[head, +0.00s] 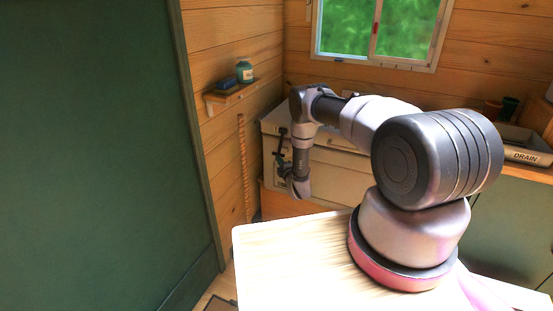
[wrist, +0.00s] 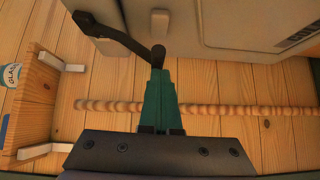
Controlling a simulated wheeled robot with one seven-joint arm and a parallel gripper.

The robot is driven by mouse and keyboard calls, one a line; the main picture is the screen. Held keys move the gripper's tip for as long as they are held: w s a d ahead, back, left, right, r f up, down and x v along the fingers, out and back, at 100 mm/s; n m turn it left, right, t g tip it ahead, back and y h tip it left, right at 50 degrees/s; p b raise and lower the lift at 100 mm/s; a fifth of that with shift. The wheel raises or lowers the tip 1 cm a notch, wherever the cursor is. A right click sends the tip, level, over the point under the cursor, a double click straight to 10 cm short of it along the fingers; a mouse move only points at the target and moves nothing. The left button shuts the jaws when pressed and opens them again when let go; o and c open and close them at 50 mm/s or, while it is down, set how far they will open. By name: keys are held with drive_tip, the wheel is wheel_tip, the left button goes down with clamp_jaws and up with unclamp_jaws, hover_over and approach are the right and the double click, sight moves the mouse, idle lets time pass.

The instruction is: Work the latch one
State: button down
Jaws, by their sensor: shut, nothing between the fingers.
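A dark latch lever (wrist: 112,34) is mounted on the side of a pale beige chest (wrist: 215,20), seen in the wrist view. It runs slantwise from the upper left to a rounded end near the middle. My gripper (wrist: 158,74) is shut and empty. Its teal fingertips are right at the lever's rounded end; I cannot tell if they touch it. In the head view the beige chest (head: 335,171) stands in the corner, with my arm's end in front of its left part.
A small wall shelf (head: 232,92) holds a teal-labelled jar (head: 245,72) and a dark blue item; the shelf also shows at the wrist view's left (wrist: 36,100). A round wooden strip (wrist: 230,110) runs along the plank wall. A large green panel (head: 90,150) fills the left.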

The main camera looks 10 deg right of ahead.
drive_tip(key=shift+w+d+f, duration=0.7)
drive_tip(key=shift+w, duration=0.2)
